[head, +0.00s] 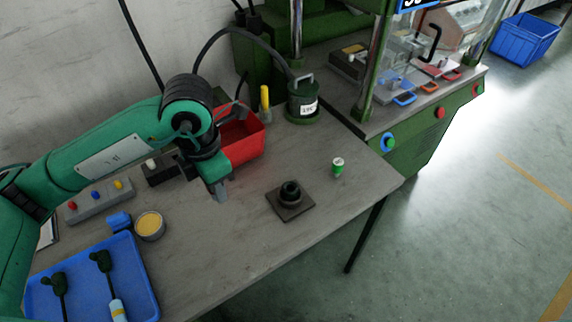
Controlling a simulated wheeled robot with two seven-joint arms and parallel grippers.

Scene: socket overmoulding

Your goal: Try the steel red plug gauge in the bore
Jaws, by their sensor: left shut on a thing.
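My left gripper (221,191) points down over the table, to the left of the bore and apart from it. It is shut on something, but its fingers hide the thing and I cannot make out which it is. A black round socket (290,193) with an open bore at its top stands upright on a dark square plate (302,208). A small green and white cylinder (338,168) stands upright to the right of the socket. No red plug gauge shows clearly. My right gripper is out of view.
A red bin (246,146) and a dark green lidded pot (303,102) stand behind. A dark block (160,170), a button box (95,199), a tin (150,226) and a blue tray (138,262) lie to the left. A green press stands at the back right. The front of the table is clear.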

